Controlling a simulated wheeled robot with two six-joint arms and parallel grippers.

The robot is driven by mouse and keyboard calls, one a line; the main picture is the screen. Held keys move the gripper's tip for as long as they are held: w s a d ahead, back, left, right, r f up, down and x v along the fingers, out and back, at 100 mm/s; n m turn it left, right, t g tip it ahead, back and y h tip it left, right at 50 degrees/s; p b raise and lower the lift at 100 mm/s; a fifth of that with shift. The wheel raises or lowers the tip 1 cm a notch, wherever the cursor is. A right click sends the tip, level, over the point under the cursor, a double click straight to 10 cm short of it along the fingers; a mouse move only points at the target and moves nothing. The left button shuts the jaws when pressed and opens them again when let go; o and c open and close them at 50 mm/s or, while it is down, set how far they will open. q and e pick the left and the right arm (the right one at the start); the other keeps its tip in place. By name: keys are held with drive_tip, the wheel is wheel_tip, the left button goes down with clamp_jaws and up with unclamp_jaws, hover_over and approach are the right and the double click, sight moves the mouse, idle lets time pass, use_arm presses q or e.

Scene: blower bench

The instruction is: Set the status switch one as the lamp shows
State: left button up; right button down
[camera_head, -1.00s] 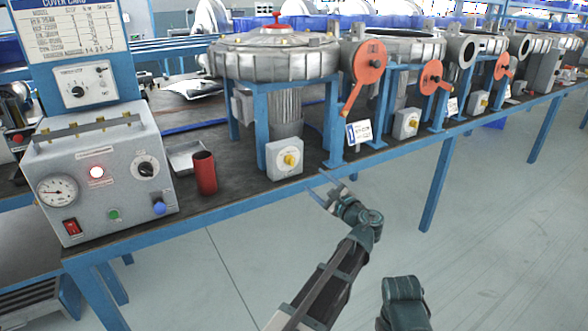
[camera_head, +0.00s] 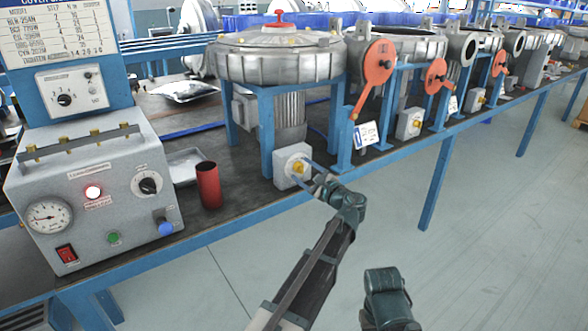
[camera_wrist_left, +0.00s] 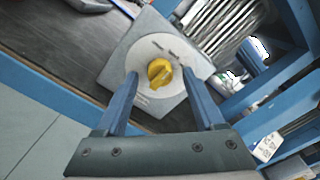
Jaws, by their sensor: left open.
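The nearest status switch is a grey box (camera_head: 290,160) with a yellow knob (camera_head: 299,168), on the bench edge below the first blower. My left gripper (camera_head: 294,164) is at its front, open. In the left wrist view, the yellow knob (camera_wrist_left: 159,73) sits on a round white plate, between the two blue fingers of my open left gripper (camera_wrist_left: 160,76). I cannot tell whether they touch it. The small lettering on the plate is unreadable.
A red cylinder (camera_head: 208,186) stands on the bench between the control box (camera_head: 95,170) and the switch. The first blower (camera_head: 280,62) stands on blue legs above it. More blowers and yellow-knobbed switches (camera_head: 409,122) continue right. The floor (camera_head: 480,230) in front is clear.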

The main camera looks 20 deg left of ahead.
use_arm(q)
drive_tip(key=shift+a, duration=0.1)
clamp_jaws()
idle(0.3)
drive_tip(key=shift+n, duration=4.5)
